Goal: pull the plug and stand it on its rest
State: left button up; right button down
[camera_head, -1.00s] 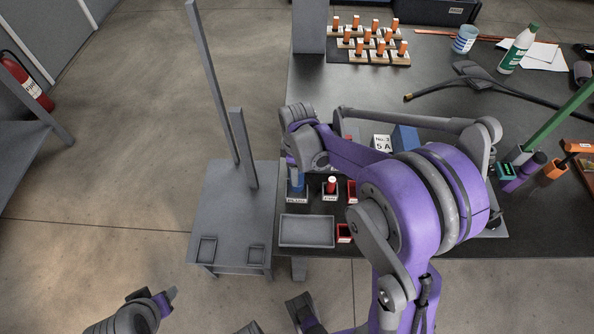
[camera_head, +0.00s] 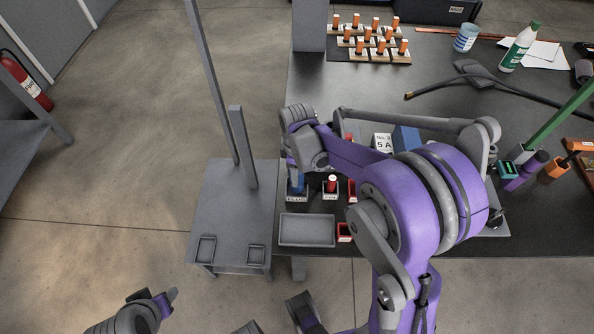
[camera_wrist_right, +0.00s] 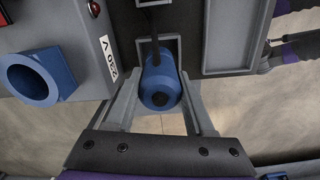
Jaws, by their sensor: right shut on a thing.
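The blue plug (camera_wrist_right: 160,84) sits between the two fingers of my right gripper (camera_wrist_right: 161,100) in the right wrist view, its round end facing the camera. A dark cord runs from its far end. In the head view the plug (camera_head: 297,184) shows just above a labelled grey holder (camera_head: 297,197) at the left end of the panel; I cannot tell whether it touches it. My right gripper (camera_head: 296,170) is mostly hidden by its wrist. A blue socket (camera_wrist_right: 34,79) beside a 230 V label is empty. My left gripper (camera_head: 170,296) is at the lower left, jaws unclear.
A red plug (camera_head: 331,182) stands in the neighbouring holder, with red-edged sockets (camera_head: 344,232) near it. A shallow grey tray (camera_head: 307,230) lies in front. A grey stand (camera_head: 225,215) with upright posts is at left. Orange pegs (camera_head: 374,38) stand at the back.

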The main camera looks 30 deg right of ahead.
jog(key=shift+f+b, duration=1)
jog(key=shift+f, duration=0.45)
jog(key=shift+c, duration=0.9)
grip_release()
jog(key=shift+r, duration=0.1)
notch_tip(320, 180, up, 11)
jog(key=shift+f+p, duration=0.1)
jog(key=shift+p, duration=0.8)
